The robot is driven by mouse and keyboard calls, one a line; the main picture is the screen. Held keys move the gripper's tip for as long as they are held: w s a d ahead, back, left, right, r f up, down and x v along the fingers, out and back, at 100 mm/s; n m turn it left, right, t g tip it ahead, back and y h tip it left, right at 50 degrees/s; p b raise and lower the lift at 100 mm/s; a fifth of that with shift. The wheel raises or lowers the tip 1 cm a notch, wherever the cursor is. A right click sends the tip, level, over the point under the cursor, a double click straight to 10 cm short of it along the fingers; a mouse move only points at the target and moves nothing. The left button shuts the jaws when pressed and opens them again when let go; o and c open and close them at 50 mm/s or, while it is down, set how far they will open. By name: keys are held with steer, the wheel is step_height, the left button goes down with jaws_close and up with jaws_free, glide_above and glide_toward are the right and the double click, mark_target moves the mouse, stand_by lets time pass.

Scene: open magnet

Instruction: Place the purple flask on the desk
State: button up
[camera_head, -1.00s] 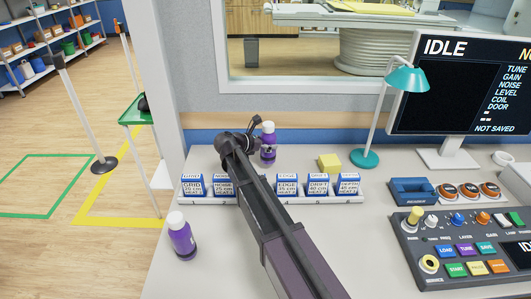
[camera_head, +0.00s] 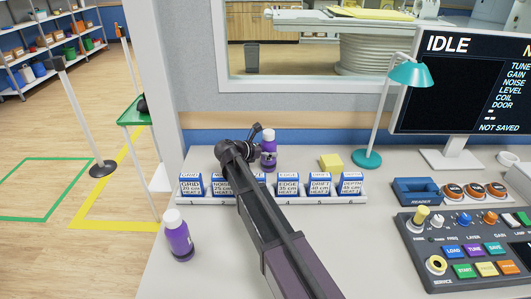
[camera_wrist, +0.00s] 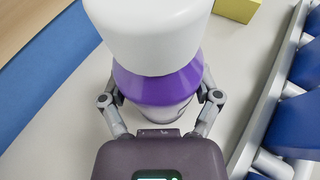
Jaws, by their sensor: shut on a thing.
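A purple flask with a white cap (camera_head: 268,152) stands upright behind the row of boxes, near the back wall. My gripper (camera_head: 262,146) is shut on it from the left side. In the wrist view the flask (camera_wrist: 155,86) fills the middle, with a finger of my gripper (camera_wrist: 158,108) on each side. Its base is at or very near the desk (camera_head: 385,240); I cannot tell whether it touches. A second, similar purple flask (camera_head: 179,238) stands upright on the desk at the front left, apart from my gripper.
A rack of blue-and-white labelled boxes (camera_head: 288,186) lies in front of the held flask. A yellow block (camera_head: 330,161) and a teal lamp (camera_head: 366,159) stand to the right. A control panel (camera_head: 470,240) and monitor (camera_head: 455,90) are farther right. Bare desk lies between rack and panel.

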steer(key=shift+f, duration=0.15)
steer(key=o, duration=1.1)
steer(key=shift+r, duration=0.25)
steer(key=shift+s+a+r+p, duration=0.3)
steer(key=shift+s+a+p, duration=0.05)
steer(key=shift+a, duration=0.1)
steer(key=shift+p+v, duration=1.95)
steer(key=shift+v, duration=3.45)
